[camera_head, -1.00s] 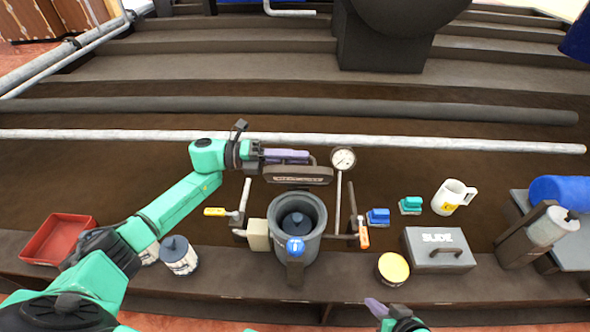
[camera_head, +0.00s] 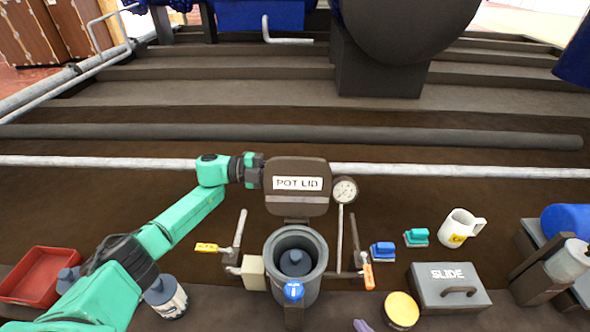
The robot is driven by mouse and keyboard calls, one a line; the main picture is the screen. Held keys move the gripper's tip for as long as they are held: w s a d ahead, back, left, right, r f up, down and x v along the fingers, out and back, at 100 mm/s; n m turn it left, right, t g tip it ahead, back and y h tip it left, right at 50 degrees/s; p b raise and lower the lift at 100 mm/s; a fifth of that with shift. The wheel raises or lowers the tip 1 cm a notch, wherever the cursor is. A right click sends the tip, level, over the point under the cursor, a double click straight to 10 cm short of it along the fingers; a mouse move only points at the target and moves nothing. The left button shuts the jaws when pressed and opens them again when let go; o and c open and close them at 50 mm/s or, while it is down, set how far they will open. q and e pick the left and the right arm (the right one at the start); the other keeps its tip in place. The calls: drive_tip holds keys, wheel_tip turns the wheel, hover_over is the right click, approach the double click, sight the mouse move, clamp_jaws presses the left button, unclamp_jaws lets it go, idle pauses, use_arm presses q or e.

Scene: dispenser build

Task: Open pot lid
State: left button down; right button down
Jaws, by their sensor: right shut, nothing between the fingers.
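The dark pot lid (camera_head: 296,198), labelled POT LID, stands upright at the back of the grey pot (camera_head: 318,247), facing me. The pot's mouth is uncovered and a dark knobbed piece (camera_head: 295,262) shows inside. My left gripper (camera_head: 262,170) is at the lid's upper left edge. Its fingers are hidden behind the lid, so I cannot tell whether they are open or shut. Only a purple fingertip of my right gripper (camera_head: 362,325) shows at the bottom edge, in front of the pot and to its right. It is shut and empty.
Yellow (camera_head: 207,247) and orange (camera_head: 368,276) handles flank the pot. A gauge (camera_head: 344,190) stands at its right. Further right are blue and green blocks, a white mug (camera_head: 461,228) and a SLIDE box (camera_head: 449,290). A red tray (camera_head: 40,275) and jars are at left.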

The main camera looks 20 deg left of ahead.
use_arm(q)
drive_tip(key=shift+w, duration=0.1)
use_arm(e)
drive_tip(key=shift+w+a, duration=0.1)
drive_tip(key=shift+w, duration=0.05)
use_arm(q)
drive_tip(key=c, duration=0.9)
unclamp_jaws()
use_arm(e)
drive_tip(key=shift+f, duration=0.1)
drive_tip(key=shift+s+a+f+t+y+b, duration=0.2)
drive_tip(key=shift+a+f+t+y+b, duration=0.15)
drive_tip(key=shift+a+t+b, duration=0.35)
use_arm(q)
drive_tip(key=v, duration=1.4)
drive_tip(key=shift+a+f, duration=0.1)
drive_tip(key=shift+a, duration=0.25)
use_arm(e)
drive_tip(key=shift+a+r, duration=0.1)
